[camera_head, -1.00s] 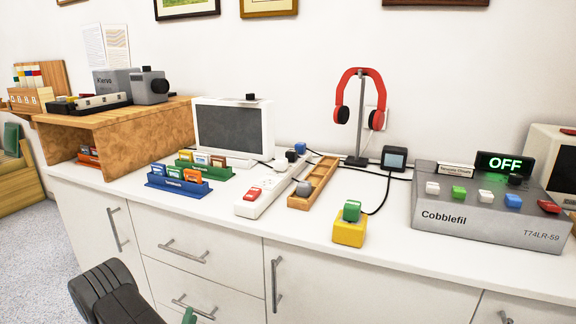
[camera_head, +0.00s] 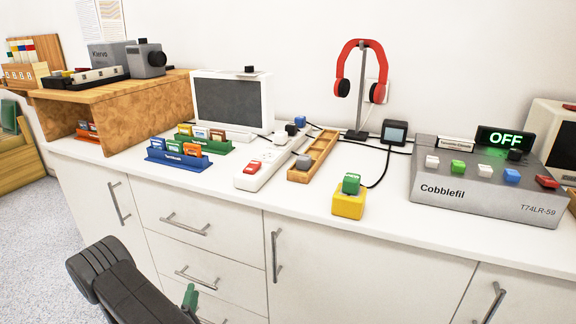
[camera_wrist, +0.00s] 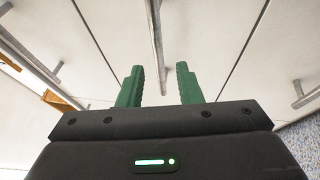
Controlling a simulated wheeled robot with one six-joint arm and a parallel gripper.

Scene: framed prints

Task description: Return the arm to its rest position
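My arm (camera_head: 125,285) shows at the lower left of the head view, in front of the white cabinet drawers. In the wrist view the fingers point at the white cabinet fronts and a metal handle (camera_wrist: 156,40).
The white counter (camera_head: 300,225) holds a grey Cobblefil box (camera_head: 480,192) reading OFF, a yellow block (camera_head: 349,205) with a green button, a power strip (camera_head: 265,165), card racks (camera_head: 180,159), a monitor (camera_head: 233,104) and red headphones (camera_head: 361,75). Cabinet handles (camera_head: 276,257) stick out near my arm.

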